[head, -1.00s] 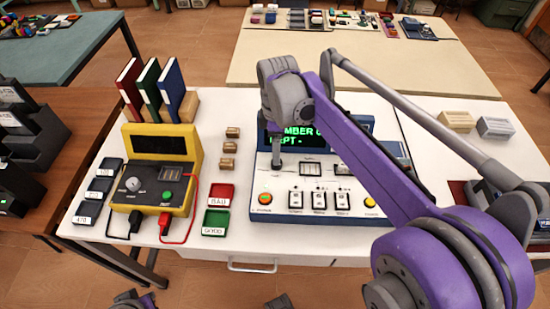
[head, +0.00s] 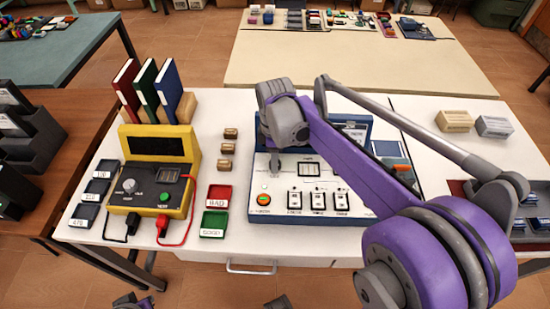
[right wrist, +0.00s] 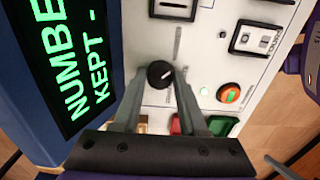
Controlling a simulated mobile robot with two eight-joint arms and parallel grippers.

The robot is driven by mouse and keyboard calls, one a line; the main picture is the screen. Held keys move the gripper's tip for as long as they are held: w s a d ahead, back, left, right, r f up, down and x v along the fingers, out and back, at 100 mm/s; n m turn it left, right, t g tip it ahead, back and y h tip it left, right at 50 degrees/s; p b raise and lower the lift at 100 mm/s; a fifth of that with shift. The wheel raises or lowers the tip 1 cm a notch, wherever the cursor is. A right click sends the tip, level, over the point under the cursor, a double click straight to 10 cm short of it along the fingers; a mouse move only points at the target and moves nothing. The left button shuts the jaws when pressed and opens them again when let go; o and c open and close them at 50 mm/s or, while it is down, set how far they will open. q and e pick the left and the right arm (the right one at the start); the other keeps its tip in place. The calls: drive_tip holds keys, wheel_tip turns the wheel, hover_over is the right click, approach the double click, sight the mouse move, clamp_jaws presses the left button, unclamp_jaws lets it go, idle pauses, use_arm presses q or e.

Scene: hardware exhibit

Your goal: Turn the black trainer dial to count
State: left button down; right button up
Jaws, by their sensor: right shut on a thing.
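The black dial (right wrist: 160,74) is a small round knob with a white pointer mark, on the white panel of the trainer (head: 262,217) beside its screen. My right gripper (right wrist: 161,78) has its two fingers on either side of the dial and is shut on it. In the head view my right gripper (head: 276,165) comes down over the left part of the trainer and hides the dial. The screen (right wrist: 75,60) shows green text reading "NUMBE…" and "KEPT -" in the wrist view; my arm covers most of it in the head view. My left gripper is not clearly seen.
A yellow tester (head: 165,145) with its own dial and red and black leads stands to the left. Red (head: 219,193) and green (head: 214,224) trays and wooden blocks (head: 228,149) lie between it and the trainer. An orange-ringed green button (right wrist: 228,93) is close to the gripper.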

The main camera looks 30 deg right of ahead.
clamp_jaws()
drive_tip(key=m+p, duration=0.1)
drive_tip(key=m, duration=0.7)
drive_tip(key=shift+m, duration=0.3)
drive_tip(key=m+p, duration=0.1)
drive_tip(key=m, duration=0.8)
drive_tip(key=shift+m, duration=0.3)
